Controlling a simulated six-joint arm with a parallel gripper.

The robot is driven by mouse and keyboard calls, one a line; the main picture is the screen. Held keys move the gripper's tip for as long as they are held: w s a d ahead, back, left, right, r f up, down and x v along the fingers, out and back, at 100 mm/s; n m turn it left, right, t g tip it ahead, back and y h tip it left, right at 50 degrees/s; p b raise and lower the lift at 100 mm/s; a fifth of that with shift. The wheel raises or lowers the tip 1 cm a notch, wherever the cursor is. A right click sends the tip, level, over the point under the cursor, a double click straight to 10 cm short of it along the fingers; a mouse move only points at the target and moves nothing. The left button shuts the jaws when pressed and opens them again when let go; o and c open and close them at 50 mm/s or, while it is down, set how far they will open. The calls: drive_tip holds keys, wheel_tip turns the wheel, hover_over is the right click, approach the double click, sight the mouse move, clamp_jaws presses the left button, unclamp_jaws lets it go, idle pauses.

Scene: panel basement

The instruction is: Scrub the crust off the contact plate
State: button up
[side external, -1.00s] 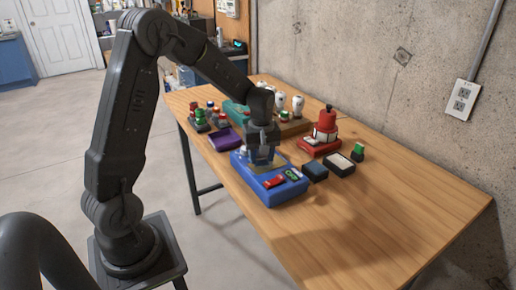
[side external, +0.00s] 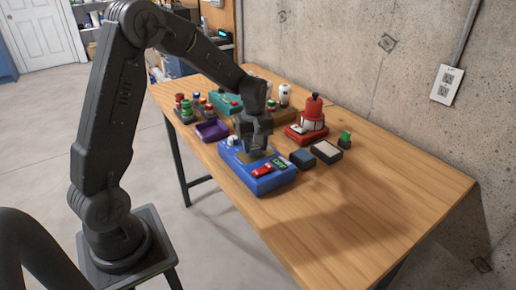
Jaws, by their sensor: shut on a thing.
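A blue box (side external: 282,182) sits in the middle of the wooden table, with a small tan plate (side external: 244,158) on its top, partly hidden by my gripper. My gripper (side external: 256,153) points down over this plate, low on the box top. It is shut on a small grey-blue block, mostly hidden between the fingers. I cannot tell whether the block touches the plate. The box top also has a pale knob (side external: 232,141), a red switch (side external: 262,171) and a green display (side external: 280,162). Crust on the plate is too small to make out.
Right of the box are a dark blue block (side external: 302,158), a pale-topped black tray (side external: 326,152), a green-topped piece (side external: 345,138) and a red device (side external: 312,120). A purple tray (side external: 212,132) and a teal box (side external: 225,103) stand behind. The table's (side external: 400,205) near right is clear.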

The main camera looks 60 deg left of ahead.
sight(265, 158)
drive_tip(key=a, duration=0.2)
drive_tip(key=shift+a, duration=0.55)
drive_tip(key=shift+w+d, duration=0.1)
drive_tip(key=shift+w, duration=0.4)
drive_tip(key=shift+w+d, duration=0.2)
drive_tip(key=shift+d, duration=3.05)
wheel_tip(265, 158, up, 8)
drive_tip(key=shift+a, duration=0.15)
drive_tip(key=shift+r, duration=0.1)
